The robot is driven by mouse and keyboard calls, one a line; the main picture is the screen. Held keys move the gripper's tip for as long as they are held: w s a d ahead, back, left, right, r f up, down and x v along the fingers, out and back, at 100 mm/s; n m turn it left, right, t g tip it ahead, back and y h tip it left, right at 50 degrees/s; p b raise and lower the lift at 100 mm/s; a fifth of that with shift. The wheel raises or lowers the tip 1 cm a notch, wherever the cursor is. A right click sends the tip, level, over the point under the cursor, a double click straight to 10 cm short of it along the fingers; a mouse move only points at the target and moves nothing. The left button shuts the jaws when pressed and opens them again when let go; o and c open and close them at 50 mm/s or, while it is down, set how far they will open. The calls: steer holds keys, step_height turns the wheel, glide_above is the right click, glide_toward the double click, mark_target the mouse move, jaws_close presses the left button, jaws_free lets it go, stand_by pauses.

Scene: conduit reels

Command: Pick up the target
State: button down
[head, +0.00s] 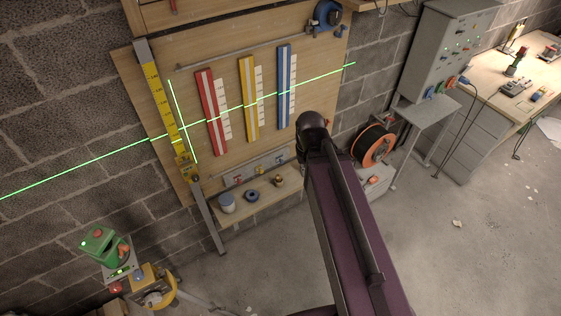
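The task names only a "target", and nothing in the head view is marked as one, so I cannot tell which thing it is. A wooden board on the block wall carries a red strip (211,111), a yellow strip (248,98) and a blue strip (284,85). On the small shelf below are a grey-white can (226,203), a dark blue ring-like item (252,196) and a small brownish item (278,181). My purple arm rises from the bottom and ends in a dark joint in front of the board. My gripper does not show.
A green laser line crosses wall and board. An orange cable reel (373,146) stands right of my arm, near a grey control cabinet (447,47) and a workbench (540,75). A green device (104,245) and a yellow one (152,283) stand lower left. The right floor is mostly clear.

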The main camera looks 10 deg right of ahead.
steer(key=shift+f, duration=0.15)
step_height(320, 180, down, 16)
steer(key=b, duration=1.6)
